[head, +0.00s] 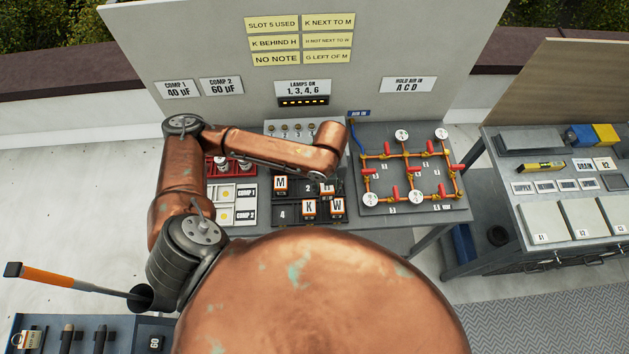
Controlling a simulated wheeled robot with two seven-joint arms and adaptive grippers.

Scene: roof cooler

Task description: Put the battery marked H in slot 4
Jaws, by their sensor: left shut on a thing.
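The black battery tray (283,225) stands on the bench below the upright board. Batteries K (309,207) and W (337,207) fill the front middle and front right. The battery marked H (327,187), partly covered, is at the back right under my left gripper (328,177), which is shut on it. The arm hides most of that gripper, and I cannot tell whether H is lifted. My right gripper is out of view.
A copper pipe panel (412,200) stands right of the tray. Component boxes (224,203) are left of it. Note cards (300,40) are on the board. The slot marked 2 (308,188) looks empty. A side bench (560,150) is at right.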

